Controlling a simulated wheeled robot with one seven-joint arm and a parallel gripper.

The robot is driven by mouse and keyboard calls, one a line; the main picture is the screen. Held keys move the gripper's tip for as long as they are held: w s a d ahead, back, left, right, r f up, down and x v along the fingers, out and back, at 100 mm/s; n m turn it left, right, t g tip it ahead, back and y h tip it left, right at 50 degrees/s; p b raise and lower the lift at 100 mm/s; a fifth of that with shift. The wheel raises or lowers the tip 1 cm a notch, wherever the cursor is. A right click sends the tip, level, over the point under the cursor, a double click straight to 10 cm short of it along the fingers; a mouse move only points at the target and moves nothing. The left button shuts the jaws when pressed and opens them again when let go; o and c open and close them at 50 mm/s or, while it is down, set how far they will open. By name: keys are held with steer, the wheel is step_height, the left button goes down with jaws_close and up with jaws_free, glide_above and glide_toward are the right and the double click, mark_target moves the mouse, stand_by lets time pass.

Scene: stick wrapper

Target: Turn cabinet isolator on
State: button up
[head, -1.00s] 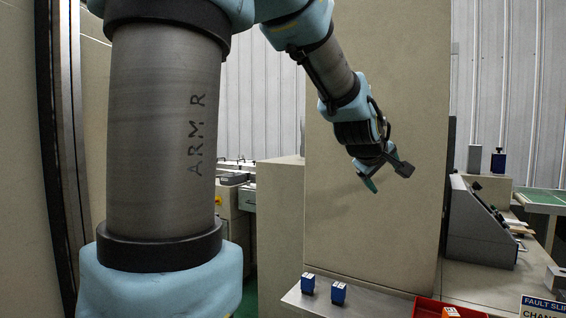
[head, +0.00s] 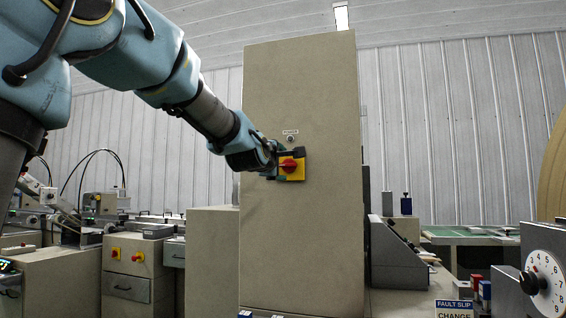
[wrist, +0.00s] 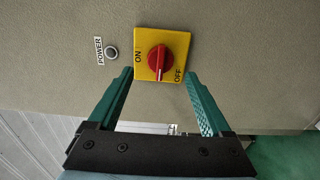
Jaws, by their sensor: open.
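The cabinet isolator is a red rotary knob (wrist: 158,60) on a yellow square plate (wrist: 183,42), marked ON at the left and OFF at the lower right in the wrist view. The knob's grip bar runs up and down in that view. In the head view the red knob (head: 288,165) shows on the tall beige cabinet (head: 300,230). My gripper (wrist: 159,78) is open and empty. Its green fingers straddle the lower part of the plate in the wrist view, with the knob in line between them. In the head view my gripper (head: 283,163) partly covers the plate; contact cannot be told.
A small round lamp labelled POWER (head: 290,139) is above the isolator. Lower machine cabinets (head: 140,270) stand at the left. A numbered dial (head: 543,283) and a FAULT SLIP sign (head: 454,308) are at the lower right. The cabinet face around the isolator is clear.

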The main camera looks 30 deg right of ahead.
mark_target(287, 165)
steer(key=shift+p+x, duration=0.5)
steer(key=shift+x, duration=1.75)
steer(key=shift+s, duration=0.1)
jaws_close()
